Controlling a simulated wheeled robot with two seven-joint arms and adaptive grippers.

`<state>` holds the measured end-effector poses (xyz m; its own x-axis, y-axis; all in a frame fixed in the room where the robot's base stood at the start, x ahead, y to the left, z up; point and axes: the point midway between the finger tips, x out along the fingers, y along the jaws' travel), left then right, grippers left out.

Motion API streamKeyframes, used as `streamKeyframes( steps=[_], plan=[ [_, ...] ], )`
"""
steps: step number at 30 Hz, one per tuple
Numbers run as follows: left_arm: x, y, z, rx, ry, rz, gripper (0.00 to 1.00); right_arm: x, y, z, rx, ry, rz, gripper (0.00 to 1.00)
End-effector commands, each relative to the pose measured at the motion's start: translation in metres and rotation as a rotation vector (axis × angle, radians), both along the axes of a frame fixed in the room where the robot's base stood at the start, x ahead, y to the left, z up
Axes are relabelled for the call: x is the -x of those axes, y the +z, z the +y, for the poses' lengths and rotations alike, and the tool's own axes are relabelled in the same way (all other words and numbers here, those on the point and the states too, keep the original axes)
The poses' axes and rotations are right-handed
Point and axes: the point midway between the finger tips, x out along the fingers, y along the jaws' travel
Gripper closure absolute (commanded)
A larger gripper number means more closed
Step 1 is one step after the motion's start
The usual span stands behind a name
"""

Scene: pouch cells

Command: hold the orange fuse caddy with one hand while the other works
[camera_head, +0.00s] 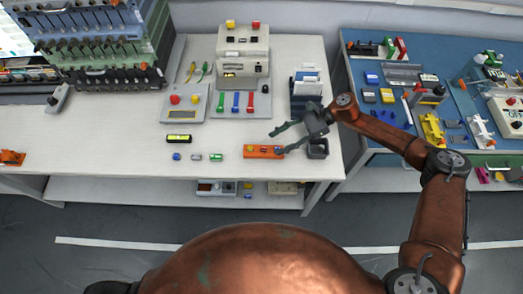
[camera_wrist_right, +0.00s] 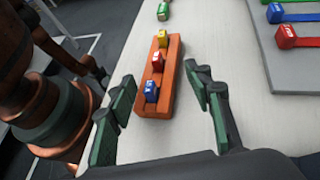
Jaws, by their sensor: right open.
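The orange fuse caddy (camera_head: 251,154) lies near the front edge of the white table. In the right wrist view the caddy (camera_wrist_right: 174,78) carries a yellow fuse (camera_wrist_right: 162,38), a red fuse (camera_wrist_right: 157,61) and a blue fuse (camera_wrist_right: 151,92) in a row. My right gripper (camera_head: 278,140) is open at the caddy's right end. In the wrist view its fingers (camera_wrist_right: 160,83) are spread on either side of the caddy's near end, with gaps to it. My left gripper is not in view.
Small loose fuses, one being green (camera_head: 216,157), lie left of the caddy. A dark grey bin (camera_head: 318,150) stands close on its right. A grey board with coloured levers (camera_head: 236,102) lies behind. The table's left front is mostly clear.

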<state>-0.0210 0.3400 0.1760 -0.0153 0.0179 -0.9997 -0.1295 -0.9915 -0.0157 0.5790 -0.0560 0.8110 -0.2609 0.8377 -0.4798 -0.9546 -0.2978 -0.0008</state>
Motion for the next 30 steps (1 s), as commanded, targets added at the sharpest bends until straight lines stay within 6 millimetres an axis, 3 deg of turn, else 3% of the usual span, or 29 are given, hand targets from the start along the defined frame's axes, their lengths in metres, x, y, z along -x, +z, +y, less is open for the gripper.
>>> streamKeyframes(
  steps=[6, 13, 25, 30],
  plan=[
    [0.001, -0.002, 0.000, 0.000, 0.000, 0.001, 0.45, 0.009, -0.017, 0.025, -0.002, 0.000, 0.002, 0.53],
    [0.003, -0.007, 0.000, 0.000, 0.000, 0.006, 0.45, 0.014, -0.027, 0.042, 0.000, -0.001, 0.002, 0.53],
    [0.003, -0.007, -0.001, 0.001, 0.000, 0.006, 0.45, 0.016, -0.028, 0.047, 0.000, -0.003, 0.001, 0.53],
    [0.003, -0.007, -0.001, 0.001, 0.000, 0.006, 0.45, 0.015, -0.028, 0.047, 0.000, -0.003, 0.001, 0.64]
  ],
)
